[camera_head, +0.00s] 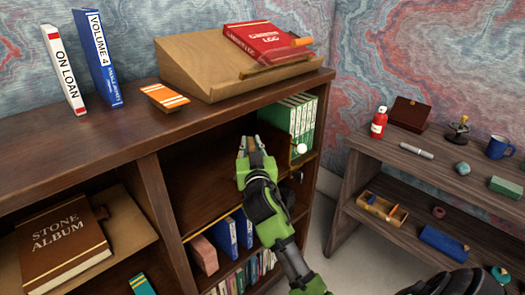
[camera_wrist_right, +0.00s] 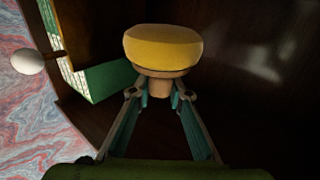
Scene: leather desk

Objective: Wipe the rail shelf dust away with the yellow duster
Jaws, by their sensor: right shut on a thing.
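My right gripper (camera_head: 251,147) reaches into the middle bay of the dark wooden bookcase, above the rail shelf (camera_head: 195,205). In the right wrist view the gripper (camera_wrist_right: 160,92) is shut on the handle of the yellow duster (camera_wrist_right: 162,47), a rounded pad held out beyond the fingertips. In the head view the pad is hidden behind the gripper. Pale smears (camera_wrist_right: 255,62) show on the dark wood to the right of the duster in the wrist view; I cannot tell whether they are dust or shine.
Green books (camera_head: 291,118) stand at the bay's right end, beside a white knob (camera_head: 302,148); the knob also shows in the wrist view (camera_wrist_right: 28,61). Blue binders (camera_head: 228,236) stand below. A slanted stand (camera_head: 190,65) is on top. A side table (camera_head: 440,150) is at right.

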